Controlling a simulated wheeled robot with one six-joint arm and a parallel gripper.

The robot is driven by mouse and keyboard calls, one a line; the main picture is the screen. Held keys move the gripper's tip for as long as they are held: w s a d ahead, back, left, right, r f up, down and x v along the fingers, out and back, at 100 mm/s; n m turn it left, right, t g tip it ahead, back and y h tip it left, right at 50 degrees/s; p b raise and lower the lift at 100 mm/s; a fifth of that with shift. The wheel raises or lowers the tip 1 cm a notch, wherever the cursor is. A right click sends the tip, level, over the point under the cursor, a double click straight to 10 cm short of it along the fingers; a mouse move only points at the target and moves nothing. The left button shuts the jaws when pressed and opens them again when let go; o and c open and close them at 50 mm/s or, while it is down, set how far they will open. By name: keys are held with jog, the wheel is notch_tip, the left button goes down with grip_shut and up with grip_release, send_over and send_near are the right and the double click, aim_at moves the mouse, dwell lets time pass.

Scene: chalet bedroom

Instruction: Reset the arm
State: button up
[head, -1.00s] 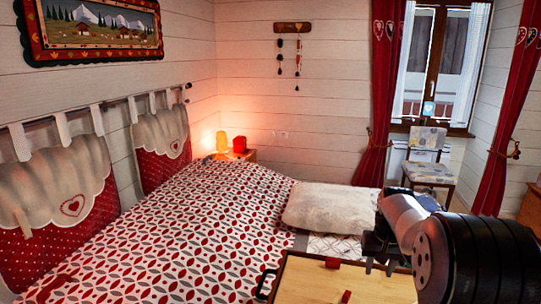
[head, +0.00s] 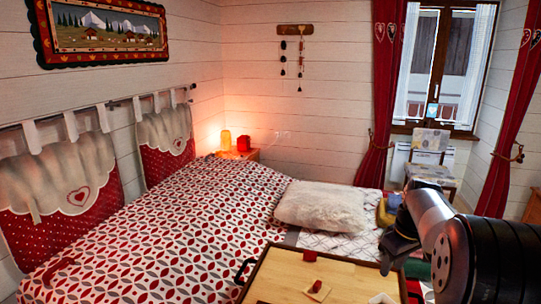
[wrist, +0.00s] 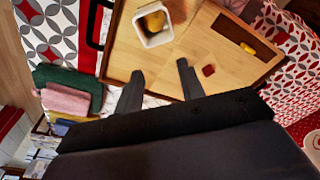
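My gripper (head: 396,256) hangs at the right end of the wooden tray in the head view, on my arm reaching in from the right. In the wrist view my gripper (wrist: 160,69) has its two dark fingers apart with nothing between them, and the tray surface lies beyond them. The arm hides part of the tray's right side in the head view.
The wooden tray (head: 345,276) has dark handles and sits on the patterned bed (head: 170,240). A red block (wrist: 208,70) and a white dish (wrist: 152,37) with something yellow are on it. Folded green cloth (wrist: 90,80) lies beside it. A white pillow (head: 322,206) is behind.

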notch_tip(320, 180, down, 10)
jog(key=shift+d+p, duration=0.15)
jog(key=shift+p, duration=0.2)
jog(key=shift+s, duration=0.1)
